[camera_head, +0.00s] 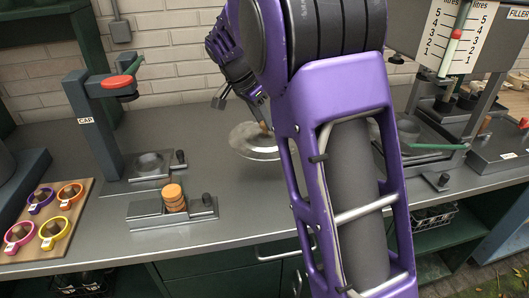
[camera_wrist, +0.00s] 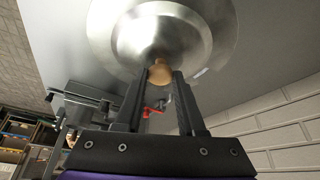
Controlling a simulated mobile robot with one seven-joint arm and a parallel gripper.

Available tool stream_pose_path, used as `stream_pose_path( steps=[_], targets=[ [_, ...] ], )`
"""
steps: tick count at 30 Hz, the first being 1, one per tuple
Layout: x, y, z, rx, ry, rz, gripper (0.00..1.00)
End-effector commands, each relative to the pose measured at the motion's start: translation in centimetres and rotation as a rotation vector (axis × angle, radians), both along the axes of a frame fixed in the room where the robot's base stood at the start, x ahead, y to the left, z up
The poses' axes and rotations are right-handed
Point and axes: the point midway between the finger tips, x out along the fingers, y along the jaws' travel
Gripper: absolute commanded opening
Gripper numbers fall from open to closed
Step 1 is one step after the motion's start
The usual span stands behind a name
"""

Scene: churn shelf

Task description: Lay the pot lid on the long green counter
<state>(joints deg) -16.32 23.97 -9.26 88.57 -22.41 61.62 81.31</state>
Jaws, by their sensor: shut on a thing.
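The pot lid (camera_head: 256,147) is a round silvery metal disc with a small wooden knob (camera_wrist: 160,72). My gripper (camera_head: 264,123) is shut on the knob, and the wrist view shows its two dark fingers (camera_wrist: 158,82) on either side of it. The lid is over the grey top of the long counter with green fronts (camera_head: 240,206), toward the back wall. I cannot tell whether its rim touches the top. My purple arm hides part of the lid's right side and the counter behind it.
Left on the counter stand a capping press (camera_head: 97,125) with a red knob and a metal fixture (camera_head: 172,206) with stacked orange discs. A wooden board (camera_head: 46,220) holds several coloured rings. A filling stand (camera_head: 440,130) is at right. Bare counter lies around the lid.

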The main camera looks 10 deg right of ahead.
Motion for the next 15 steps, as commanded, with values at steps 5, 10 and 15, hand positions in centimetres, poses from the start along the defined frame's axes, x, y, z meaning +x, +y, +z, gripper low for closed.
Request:
stream_pose_path(
  steps=[5,10,15],
  targets=[
    [0.0,0.0,-2.6,-0.001,-0.001,0.002,0.0],
    [0.0,-0.1,-4.7,-0.001,0.001,0.003,0.0],
    [0.0,0.0,-7.2,0.0,0.0,0.002,0.0]
  ],
)
